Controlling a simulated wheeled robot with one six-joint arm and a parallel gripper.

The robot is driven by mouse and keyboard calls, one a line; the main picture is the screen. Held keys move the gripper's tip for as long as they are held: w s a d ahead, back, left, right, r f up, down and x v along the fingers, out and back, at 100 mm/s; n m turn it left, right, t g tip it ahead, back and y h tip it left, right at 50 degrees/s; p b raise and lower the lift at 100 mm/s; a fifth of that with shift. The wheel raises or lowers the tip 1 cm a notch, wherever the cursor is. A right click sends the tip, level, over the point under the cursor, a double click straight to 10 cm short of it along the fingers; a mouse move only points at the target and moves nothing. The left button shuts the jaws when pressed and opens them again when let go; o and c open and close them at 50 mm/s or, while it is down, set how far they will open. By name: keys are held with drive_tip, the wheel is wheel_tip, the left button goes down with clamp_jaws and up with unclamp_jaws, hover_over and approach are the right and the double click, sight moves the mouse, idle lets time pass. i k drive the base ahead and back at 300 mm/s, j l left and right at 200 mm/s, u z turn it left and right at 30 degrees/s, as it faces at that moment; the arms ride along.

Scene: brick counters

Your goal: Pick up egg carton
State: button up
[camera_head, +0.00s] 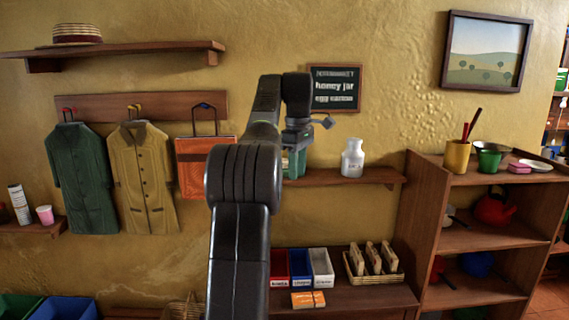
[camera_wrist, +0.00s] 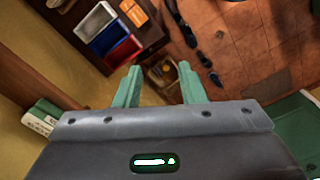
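I cannot pick out an egg carton for certain. An orange box with pale marks (camera_head: 308,299) lies at the front of the low shelf, and an orange patch (camera_wrist: 134,12) beside the bins in the wrist view looks like the same box. A green-and-white item (camera_wrist: 42,115) shows at the left of the wrist view; its kind is unclear. My gripper (camera_wrist: 160,70) is open, its two green fingers apart with nothing between them. In the head view my arm partly hides the gripper, which is by the middle wall shelf, left of the white jar (camera_head: 352,158).
A chalkboard (camera_head: 334,88) reads "honey jar" and "egg carton". Red, blue and white bins (camera_head: 320,268) and a tray of upright packets (camera_head: 348,276) stand on the low shelf. A shelf unit (camera_head: 425,220) with pots stands right. Coats (camera_head: 82,180) hang left.

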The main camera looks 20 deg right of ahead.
sight(284, 161)
drive_tip(key=i+l+u, duration=0.1)
drive_tip(key=l+u, duration=0.35)
drive_tip(key=l, duration=0.55)
drive_tip(key=l+u, duration=0.45)
drive_tip(key=l, duration=0.6)
drive_tip(key=i+l+u, duration=0.1)
drive_tip(key=l, duration=0.2)
drive_tip(key=i+l+u, duration=0.1)
drive_tip(key=l, duration=0.25)
drive_tip(key=i, duration=0.1)
